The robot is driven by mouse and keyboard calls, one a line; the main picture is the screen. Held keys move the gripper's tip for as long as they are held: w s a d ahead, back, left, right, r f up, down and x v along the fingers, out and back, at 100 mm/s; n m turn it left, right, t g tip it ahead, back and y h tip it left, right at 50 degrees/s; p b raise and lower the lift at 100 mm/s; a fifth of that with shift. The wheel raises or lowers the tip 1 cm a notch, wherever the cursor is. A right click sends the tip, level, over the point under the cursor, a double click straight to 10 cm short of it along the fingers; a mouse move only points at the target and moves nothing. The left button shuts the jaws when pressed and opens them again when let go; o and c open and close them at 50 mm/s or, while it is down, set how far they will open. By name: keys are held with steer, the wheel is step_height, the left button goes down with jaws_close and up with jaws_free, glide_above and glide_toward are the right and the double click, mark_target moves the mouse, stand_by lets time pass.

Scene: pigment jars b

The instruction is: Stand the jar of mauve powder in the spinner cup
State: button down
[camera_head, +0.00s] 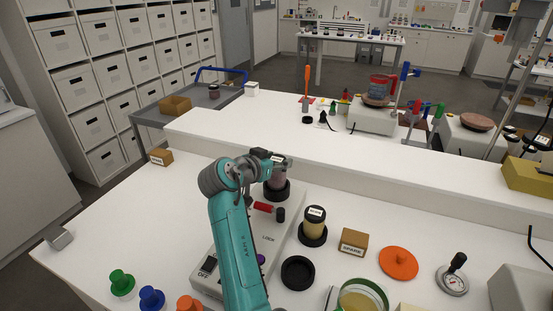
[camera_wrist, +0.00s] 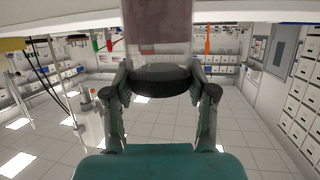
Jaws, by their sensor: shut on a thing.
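The jar of mauve powder (camera_head: 277,178) is upright, directly over the black spinner cup (camera_head: 277,194) on the grey spinner (camera_head: 264,238). Its lower end meets the cup's rim in the head view; I cannot tell how deep it sits. The wrist view, which is upside down, shows the mauve jar (camera_wrist: 158,25) with its dark lid (camera_wrist: 160,80) between my fingers. My gripper (camera_head: 277,159) is shut on the lid. The spinner cup does not show in the wrist view.
A yellow-powder jar (camera_head: 315,220) stands in a black holder right of the spinner. An empty black ring (camera_head: 298,273), a SPARE box (camera_head: 354,241) and an orange disc (camera_head: 399,262) are nearby. A red lever (camera_head: 263,207) lies just below the cup. A raised white shelf runs behind.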

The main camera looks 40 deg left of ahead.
steer(key=shift+f, duration=1.5)
steer(key=shift+c, duration=1.4)
jaws_free()
step_height(320, 180, up, 10)
